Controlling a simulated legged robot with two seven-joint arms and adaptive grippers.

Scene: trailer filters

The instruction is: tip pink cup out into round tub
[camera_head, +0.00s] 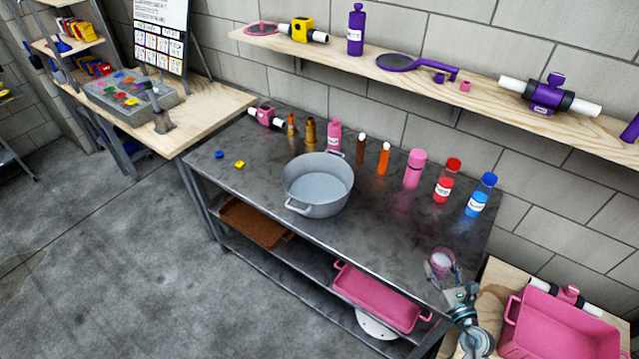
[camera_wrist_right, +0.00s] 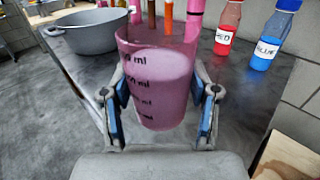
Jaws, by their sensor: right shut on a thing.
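The pink cup (camera_wrist_right: 157,85) is see-through, with dark ml marks and a pale liquid in it. It stands about upright between the fingers of my right gripper (camera_wrist_right: 160,112), which is shut on it. In the head view the pink cup (camera_head: 441,262) and my right gripper (camera_head: 442,275) are at the right front end of the dark table. The round tub (camera_head: 318,187) is grey with two handles and stands mid-table, to the left of the cup and apart from it. The round tub also shows in the wrist view (camera_wrist_right: 88,36). My left gripper is not in view.
A pink bin (camera_head: 560,325) is at the lower right. The tabletop between cup and tub is clear.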

